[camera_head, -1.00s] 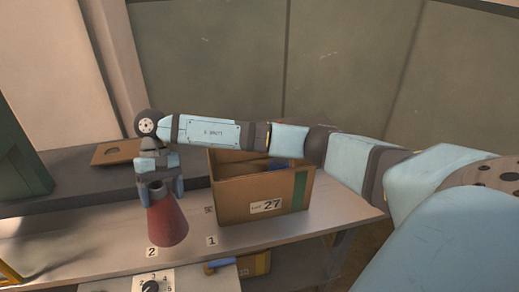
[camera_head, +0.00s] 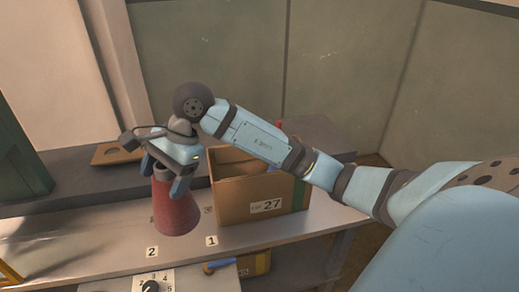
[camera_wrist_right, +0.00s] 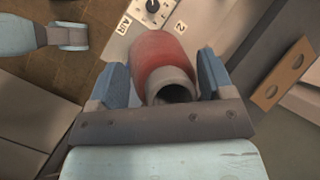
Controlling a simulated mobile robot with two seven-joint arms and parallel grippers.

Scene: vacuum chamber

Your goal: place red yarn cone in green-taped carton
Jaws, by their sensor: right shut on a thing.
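The red yarn cone (camera_head: 176,212) is held by its grey top in my right gripper (camera_head: 164,178), its wide end down and slightly tilted. In the right wrist view the cone (camera_wrist_right: 158,55) sits between both fingers, its hollow grey tip toward the palm. The green-taped carton (camera_head: 235,203), brown and open-topped with a "27" label, stands just right of the cone; green tape (camera_head: 299,192) runs down its right side. The cone is outside the carton. What seems my left gripper (camera_wrist_right: 70,37) shows at the right wrist view's left edge, its jaws unclear.
The grey bench (camera_head: 110,235) carries number labels "1" and "2".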

